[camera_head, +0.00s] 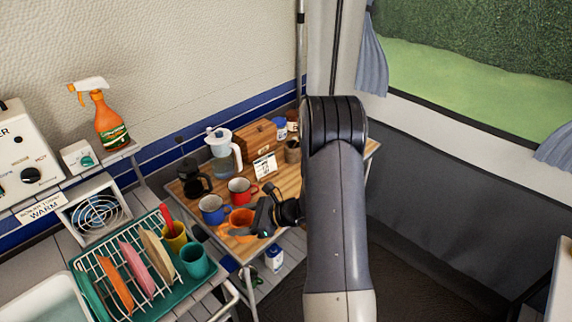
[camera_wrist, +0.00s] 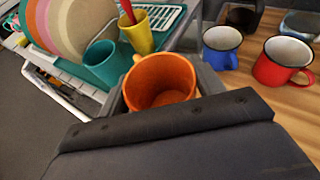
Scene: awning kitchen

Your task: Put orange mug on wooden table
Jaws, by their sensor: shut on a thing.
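The orange mug (camera_head: 241,218) is at the front left edge of the wooden table (camera_head: 292,180) in the head view. My gripper (camera_head: 262,222) reaches it from the right and is shut on it. In the wrist view the orange mug (camera_wrist: 160,82) sits between the fingers of my gripper (camera_wrist: 160,95), its open rim facing the camera and its inside empty. The wooden table also shows in the wrist view (camera_wrist: 262,95), to the right of the mug. Whether the mug's base touches the table is hidden.
A blue mug (camera_head: 213,209) and a red mug (camera_head: 242,191) stand just behind the orange mug. A black coffee pot (camera_head: 194,178), a clear pitcher (camera_head: 222,152) and a wooden box (camera_head: 254,139) stand farther back. A dish rack (camera_head: 128,272) with plates, a yellow cup (camera_head: 175,237) and a teal cup (camera_head: 197,261) is at left.

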